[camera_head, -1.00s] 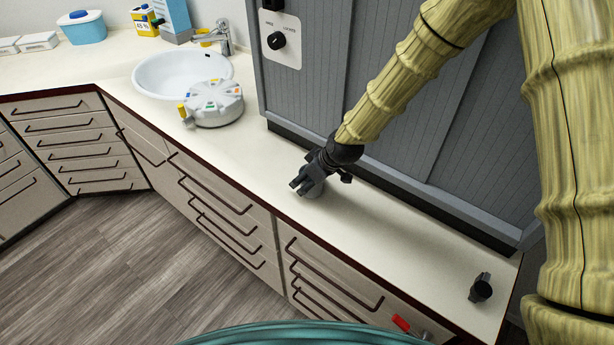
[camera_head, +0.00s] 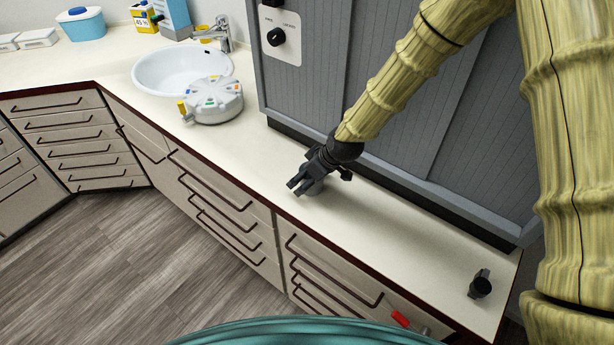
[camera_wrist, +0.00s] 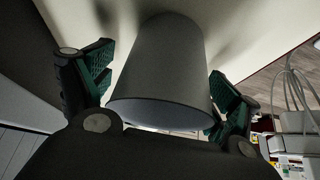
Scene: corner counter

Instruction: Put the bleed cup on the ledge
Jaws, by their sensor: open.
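A plain grey cup, which I take for the bleed cup, fills the middle of the wrist view (camera_wrist: 160,70), its rim toward the camera. My gripper (camera_wrist: 158,88) is open, with a green-padded finger on each side of the cup. A gap shows beside the left finger; at the right finger I cannot tell contact. In the head view my gripper (camera_head: 312,180) is low over the cream counter (camera_head: 400,225), near its front edge, and mostly hides the cup. I cannot tell which surface is the ledge.
A grey panelled cabinet (camera_head: 420,120) stands behind my gripper. A round grey device (camera_head: 212,103) and a sink (camera_head: 180,72) are to the left. A small black object (camera_head: 481,285) lies at the counter's right end. The counter between is clear.

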